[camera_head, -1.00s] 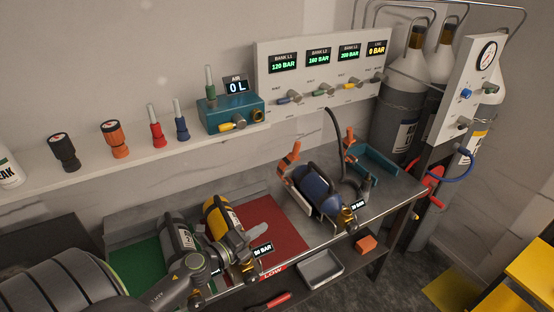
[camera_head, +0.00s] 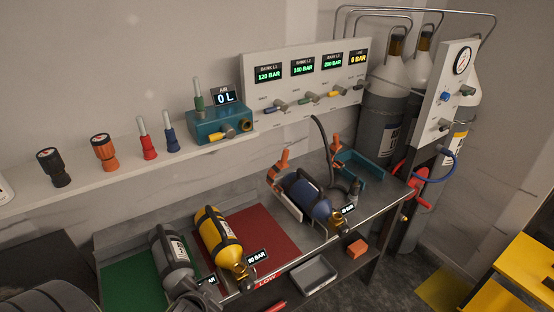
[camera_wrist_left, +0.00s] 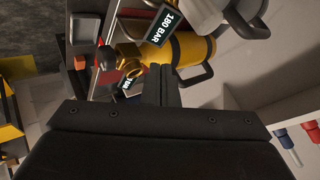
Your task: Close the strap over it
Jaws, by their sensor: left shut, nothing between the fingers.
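A blue cylinder (camera_head: 310,198) lies in a cradle on the bench, with dark bands around it. An orange-tipped strap lever (camera_head: 279,161) stands upright at the cradle's left side. A second orange-tipped part (camera_head: 335,146) stands upright behind it to the right. No strap is clearly seen lying closed across the cylinder. My left gripper (camera_wrist_left: 160,85) is shut and empty in the left wrist view, in front of the yellow cylinder (camera_wrist_left: 188,50). In the head view only part of my left arm shows at the bottom left corner. My right gripper is out of view.
The yellow cylinder (camera_head: 222,240) lies on the red mat (camera_head: 268,232), and a grey cylinder (camera_head: 172,262) on the green mat (camera_head: 120,280). A teal tray (camera_head: 365,168) sits behind the cradle. A grey bin (camera_head: 314,273) and orange block (camera_head: 357,248) are on the lower shelf.

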